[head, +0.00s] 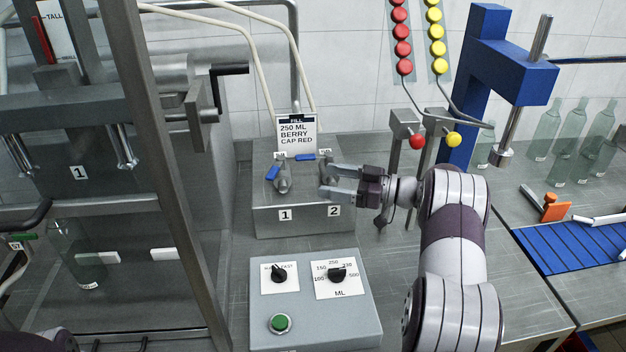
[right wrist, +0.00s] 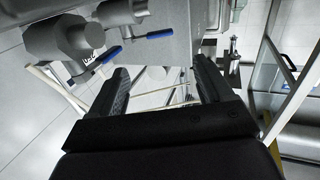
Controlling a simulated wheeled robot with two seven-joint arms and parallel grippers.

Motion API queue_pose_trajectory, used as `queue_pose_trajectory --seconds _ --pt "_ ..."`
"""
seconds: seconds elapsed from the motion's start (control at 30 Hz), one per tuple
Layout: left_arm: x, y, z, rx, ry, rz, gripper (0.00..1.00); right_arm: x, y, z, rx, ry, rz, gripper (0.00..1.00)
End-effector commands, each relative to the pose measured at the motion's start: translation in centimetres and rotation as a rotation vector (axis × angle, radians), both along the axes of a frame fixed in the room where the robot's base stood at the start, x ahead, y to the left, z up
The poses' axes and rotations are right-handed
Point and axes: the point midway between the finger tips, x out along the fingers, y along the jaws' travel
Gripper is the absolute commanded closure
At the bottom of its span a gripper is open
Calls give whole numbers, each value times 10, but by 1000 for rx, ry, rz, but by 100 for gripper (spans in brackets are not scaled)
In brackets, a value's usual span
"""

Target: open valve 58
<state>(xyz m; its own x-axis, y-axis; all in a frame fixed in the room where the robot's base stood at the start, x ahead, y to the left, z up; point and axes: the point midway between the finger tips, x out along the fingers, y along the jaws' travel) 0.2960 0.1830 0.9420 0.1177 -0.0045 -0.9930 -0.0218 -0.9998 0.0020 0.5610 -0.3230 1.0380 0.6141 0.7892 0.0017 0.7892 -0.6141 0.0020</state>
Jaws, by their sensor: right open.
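Two small grey valves with blue levers sit on a grey box marked 1 and 2 in the head view. The left valve's lever (head: 272,173) is angled; the right valve's lever (head: 306,157) lies roughly crosswise. Small tags stand behind them, too small to read, so I cannot tell which is 58. My right gripper (head: 326,180) is open and empty beside the right valve, hiding much of its body. In the right wrist view, the open jaws (right wrist: 160,85) are below two blue levers, one upper (right wrist: 153,34) and one lower (right wrist: 106,55), apart from both. My left gripper is out of view.
A sign (head: 297,135) reads 250 ML BERRY CAP RED. A control box (head: 350,318) with two knobs and a green button (head: 280,322) stands in front. A metal frame (head: 165,150) rises on the left. A blue post (head: 475,80) and glass bottles (head: 547,128) are on the right.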

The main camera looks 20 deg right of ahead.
Motion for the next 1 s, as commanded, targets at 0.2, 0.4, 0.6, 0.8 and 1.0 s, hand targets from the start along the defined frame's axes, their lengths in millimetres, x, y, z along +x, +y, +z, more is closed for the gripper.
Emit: queue_pose_trajectory --seconds 0.2,0.4,0.6,0.8,1.0 --pt "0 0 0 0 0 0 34 -2 -3 0 0 0 0 20" --pt "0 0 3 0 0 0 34 11 8 12 24 -51 -26 53" --pt "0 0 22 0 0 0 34 88 69 84 199 -364 -363 53" --pt "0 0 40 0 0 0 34 120 105 95 265 -412 -920 53" --pt "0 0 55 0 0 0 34 85 138 39 122 -170 -1388 53"
